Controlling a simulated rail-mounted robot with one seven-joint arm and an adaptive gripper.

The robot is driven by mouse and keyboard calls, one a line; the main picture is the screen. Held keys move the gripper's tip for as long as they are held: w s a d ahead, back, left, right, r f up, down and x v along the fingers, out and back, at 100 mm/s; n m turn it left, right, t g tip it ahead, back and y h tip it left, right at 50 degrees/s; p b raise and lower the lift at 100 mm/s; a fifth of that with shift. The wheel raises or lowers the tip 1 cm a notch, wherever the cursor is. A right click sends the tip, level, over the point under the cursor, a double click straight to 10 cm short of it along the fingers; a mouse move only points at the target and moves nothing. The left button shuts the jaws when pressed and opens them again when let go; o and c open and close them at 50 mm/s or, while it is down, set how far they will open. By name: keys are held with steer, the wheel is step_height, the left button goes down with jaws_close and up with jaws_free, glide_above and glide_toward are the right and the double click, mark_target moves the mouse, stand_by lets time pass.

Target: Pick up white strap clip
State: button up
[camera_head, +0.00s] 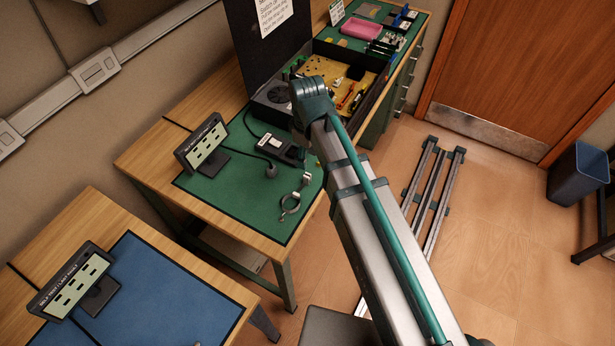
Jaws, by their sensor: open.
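I cannot tell for sure which of the two is the white strap clip. My arm crosses the view from the lower right up to a teal joint over the far end of the table. My gripper is not visible.
A display stand (203,144) and a dark corded device (282,149) share the mat. An open case (340,77) with yellow lining and small parts stands behind. A blue mat (150,300) lies front left. A floor rail (424,195) and blue bin (578,174) are right.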

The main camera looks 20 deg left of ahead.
mark_target(307, 175)
steer(key=shift+a, duration=0.2)
steer(key=shift+f+p, duration=0.65)
steer(key=shift+f, duration=1.95)
steer(key=shift+w+d+f+p, duration=0.1)
steer(key=shift+f+p, duration=1.05)
steer(key=shift+f, duration=1.45)
steer(key=c, duration=0.9)
